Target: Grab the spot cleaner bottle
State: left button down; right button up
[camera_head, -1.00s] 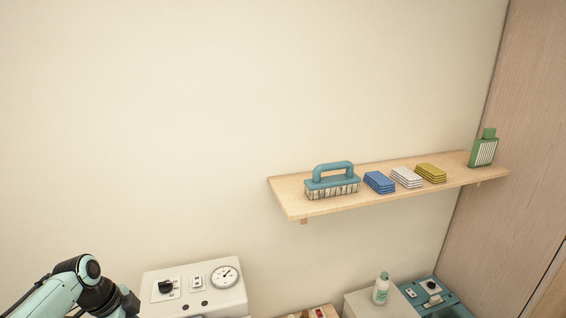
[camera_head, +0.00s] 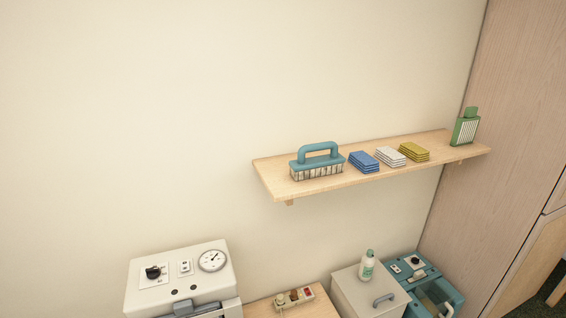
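A white bottle with a green label (camera_head: 367,266) stands upright on a white box with a grey handle (camera_head: 351,290), at the lower right of the head view. It looks like the spot cleaner bottle, but its label is too small to read. A flat green container with a striped front (camera_head: 465,128) stands at the right end of the wall shelf. Neither of my grippers is in view.
The wooden shelf (camera_head: 270,178) holds a teal brush (camera_head: 318,162) and blue, white and yellow pad stacks. A wooden panel (camera_head: 505,130) bounds the right.

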aim_at(367, 264)
jog(key=l+u, duration=0.1)
jog(key=u, duration=0.35)
jog(key=i+l+u, duration=0.2)
jog(key=l, duration=0.15)
jog(key=l+u, duration=0.4)
jog(key=l, duration=0.3)
jog(key=i+l, duration=0.1)
jog(key=l, duration=0.7)
jog(key=i+l+u, duration=0.1)
jog(key=l, duration=0.75)
